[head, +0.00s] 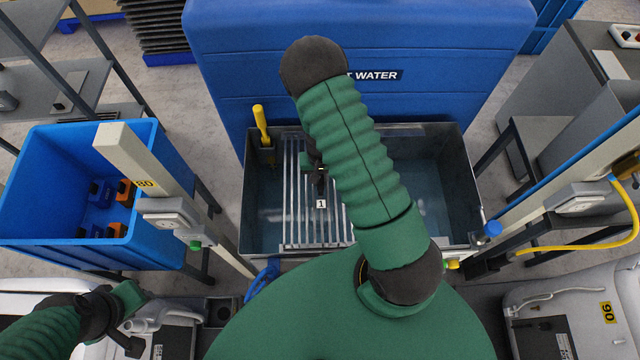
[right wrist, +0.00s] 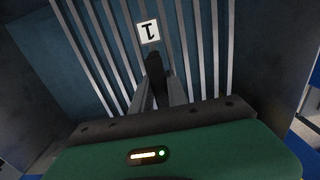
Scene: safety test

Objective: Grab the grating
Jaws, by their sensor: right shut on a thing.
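The grating (head: 296,210) is a set of pale metal bars in the left and middle part of the grey tank (head: 462,200). It carries a white label "1". In the right wrist view its bars (right wrist: 195,60) run behind my gripper. My right gripper (head: 319,184) reaches down over the grating and is partly hidden by my green arm. In the right wrist view its fingers (right wrist: 157,82) are shut on a dark part of the grating just below the label. My left gripper (head: 122,318) is at the lower left, away from the tank; its jaw opening is unclear.
A blue container (head: 230,70) marked "...T WATER" stands behind the tank. A yellow-handled item (head: 261,124) is at the tank's back left corner. A blue crate (head: 50,160) with several dark and orange objects stands left. Pale posts flank the tank. The tank's right part is free of bars.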

